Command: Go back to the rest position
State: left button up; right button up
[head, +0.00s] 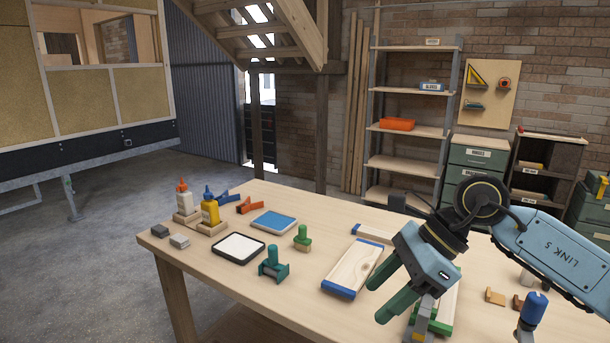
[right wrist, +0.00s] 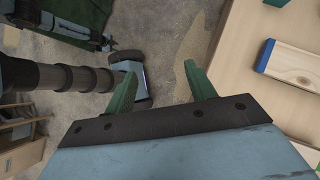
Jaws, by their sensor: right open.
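My right gripper (head: 379,302) is open, with its two green fingers apart over the right part of the wooden workbench (head: 205,285). It also shows in the right wrist view (right wrist: 160,76), with nothing between the fingers and the floor below. A wooden block with blue ends (head: 352,268) lies on the bench to the left of the gripper, apart from it. A board with green ends (head: 446,308) is partly hidden behind the gripper, with a grey and yellow thing in front of it. My left gripper is in neither view.
The bench holds glue bottles (head: 210,208), a white pad (head: 238,248), a blue pad (head: 274,222), a teal stamp-like tool (head: 273,264) and a green one (head: 302,238). A blue-topped tool (head: 533,311) stands at the right. Shelves (head: 408,128) stand behind.

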jog(key=s+a+r+m+t+y, duration=0.35)
jog(key=a+r+m+y, duration=0.45)
jog(key=a+y, duration=0.45)
jog(key=w+d+m+t+h, duration=0.35)
jog(key=d+m+t, duration=0.25)
jog(key=m+t, duration=0.9)
jog(key=d+f+m+h, duration=1.2)
jog(key=f+m+h, duration=0.3)
jog(key=m, duration=0.6)
jog(key=s+d+f+m+g+h, duration=0.15)
jog(key=s+f+m+g, duration=0.25)
jog(key=s+f+g, duration=0.6)
jog(key=s+d+f+m+g, duration=0.35)
jog(key=s+f, duration=0.55)
jog(key=s, duration=0.4)
notch_tip(320, 180, down, 25)
jog(key=s+g, duration=0.2)
jog(key=s, duration=0.1)
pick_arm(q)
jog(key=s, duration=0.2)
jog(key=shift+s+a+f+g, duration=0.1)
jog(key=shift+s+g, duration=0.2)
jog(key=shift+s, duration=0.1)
pick_arm(e)
jog(key=s+d+f+g, duration=0.1)
jog(key=s+d+f, duration=0.1)
jog(key=s+f, duration=1.2)
jog(key=shift+s+f+g, duration=0.3)
jog(key=shift+s, duration=0.7)
